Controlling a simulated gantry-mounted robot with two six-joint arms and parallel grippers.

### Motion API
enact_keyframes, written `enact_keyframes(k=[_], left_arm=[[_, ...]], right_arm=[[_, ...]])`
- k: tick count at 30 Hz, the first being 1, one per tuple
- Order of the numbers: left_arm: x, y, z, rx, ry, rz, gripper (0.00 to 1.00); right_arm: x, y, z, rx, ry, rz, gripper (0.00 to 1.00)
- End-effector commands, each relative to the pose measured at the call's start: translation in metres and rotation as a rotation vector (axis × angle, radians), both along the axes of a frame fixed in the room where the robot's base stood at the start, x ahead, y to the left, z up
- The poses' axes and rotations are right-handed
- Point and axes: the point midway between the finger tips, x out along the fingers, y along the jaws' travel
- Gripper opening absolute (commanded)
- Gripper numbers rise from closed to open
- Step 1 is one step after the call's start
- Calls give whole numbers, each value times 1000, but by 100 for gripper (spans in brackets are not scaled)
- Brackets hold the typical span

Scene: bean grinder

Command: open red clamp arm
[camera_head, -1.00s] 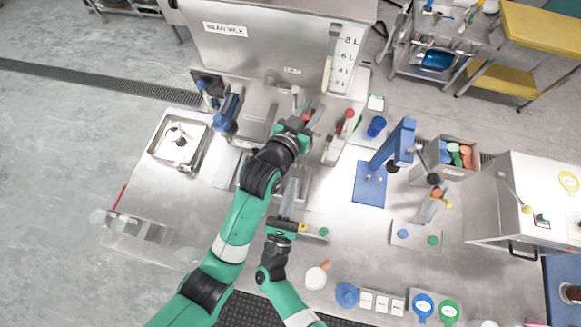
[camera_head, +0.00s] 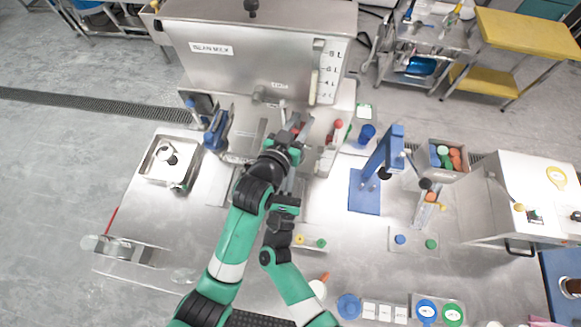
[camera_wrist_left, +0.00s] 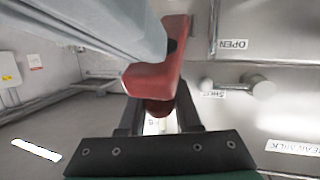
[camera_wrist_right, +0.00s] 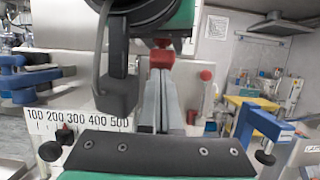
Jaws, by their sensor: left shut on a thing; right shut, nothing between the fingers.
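The red clamp arm shows large in the left wrist view (camera_wrist_left: 155,80), at the front of the steel machine. A small part of it shows in the head view (camera_head: 297,127), mostly hidden by my left arm. My left gripper (camera_head: 290,138) is shut on the red clamp arm; its fingers flank the lower red end in the left wrist view. My right gripper (camera_wrist_right: 165,100) is shut and empty, its fingers pointing toward a red part behind. In the head view its fingers are partly hidden beside my left arm.
The large steel bean milk machine (camera_head: 215,70) stands at the back. A red knob (camera_head: 338,123) is to its right. A blue press stand (camera_head: 385,155) and a blue cup (camera_head: 366,133) are further right. A steel tray (camera_head: 165,172) is at left. My two arms are close together.

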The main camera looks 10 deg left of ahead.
Motion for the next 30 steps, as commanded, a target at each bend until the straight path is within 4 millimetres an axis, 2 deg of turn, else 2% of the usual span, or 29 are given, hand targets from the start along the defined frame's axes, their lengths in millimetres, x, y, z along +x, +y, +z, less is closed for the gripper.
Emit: enact_keyframes(k=[1,9,16,22,23,27,30], left_arm=[[0,4,-7,10,14,6,0],[0,4,-7,10,14,6,0],[0,3,-7,10,14,6,0],[-1,3,-8,10,17,4,0],[-1,3,-9,10,17,4,34],[-1,2,-8,9,17,2,59],[-2,1,-8,8,17,0,61]], right_arm=[[0,0,0,0,0,0,0],[0,0,0,0,0,0,0],[6,-1,16,1,-3,-2,0],[7,-1,20,5,-10,-4,0],[7,-1,20,5,-10,-4,0],[7,-1,20,5,-10,-4,0],[7,0,20,4,-10,-3,0]])
